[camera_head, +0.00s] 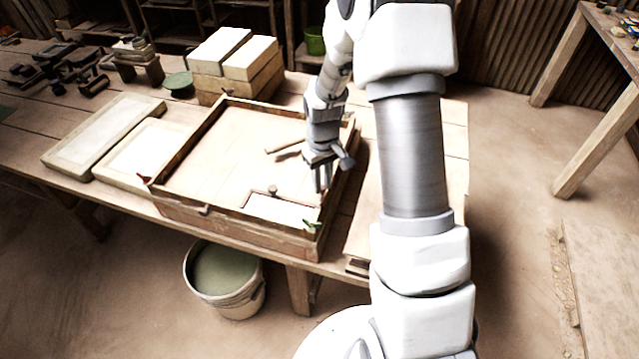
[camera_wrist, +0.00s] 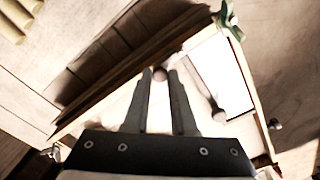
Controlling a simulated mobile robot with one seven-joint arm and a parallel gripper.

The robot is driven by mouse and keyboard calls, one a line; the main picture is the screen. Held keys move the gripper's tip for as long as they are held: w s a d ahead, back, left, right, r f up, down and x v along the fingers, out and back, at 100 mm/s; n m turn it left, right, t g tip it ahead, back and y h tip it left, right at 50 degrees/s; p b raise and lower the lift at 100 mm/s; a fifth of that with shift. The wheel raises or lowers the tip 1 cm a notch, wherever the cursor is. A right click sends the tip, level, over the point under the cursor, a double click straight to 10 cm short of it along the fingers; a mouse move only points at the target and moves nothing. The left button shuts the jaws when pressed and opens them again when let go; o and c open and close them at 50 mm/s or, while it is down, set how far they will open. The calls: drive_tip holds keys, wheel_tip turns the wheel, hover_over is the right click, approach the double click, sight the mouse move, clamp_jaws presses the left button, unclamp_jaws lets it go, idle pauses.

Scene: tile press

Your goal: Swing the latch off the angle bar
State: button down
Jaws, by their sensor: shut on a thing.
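My gripper (camera_head: 322,188) reaches down near the right side of the wooden frame (camera_head: 185,212). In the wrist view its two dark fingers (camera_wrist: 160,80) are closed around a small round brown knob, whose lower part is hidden. A green lever (camera_head: 312,224) sits at the frame's near right corner; it also shows in the wrist view (camera_wrist: 230,20), apart from the fingers. A red lever (camera_head: 145,177) sits at the near left corner. I cannot tell which piece is the angle bar or whether the held knob belongs to the latch.
A white panel (camera_head: 285,210) with a knob (camera_head: 272,190) lies inside the frame's near right part. Two pale slabs (camera_head: 105,135) lie to the left, and stacked blocks (camera_head: 235,65) behind. A bucket (camera_head: 225,280) stands on the floor below the table.

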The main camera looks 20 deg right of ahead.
sight(323, 188)
drive_tip(key=shift+d+m, duration=0.1)
drive_tip(key=shift+m, duration=0.4)
drive_tip(key=c, duration=0.7)
unclamp_jaws()
drive_tip(key=shift+c, duration=0.2)
wheel_tip(323, 188, up, 18)
drive_tip(key=shift+f, duration=0.25)
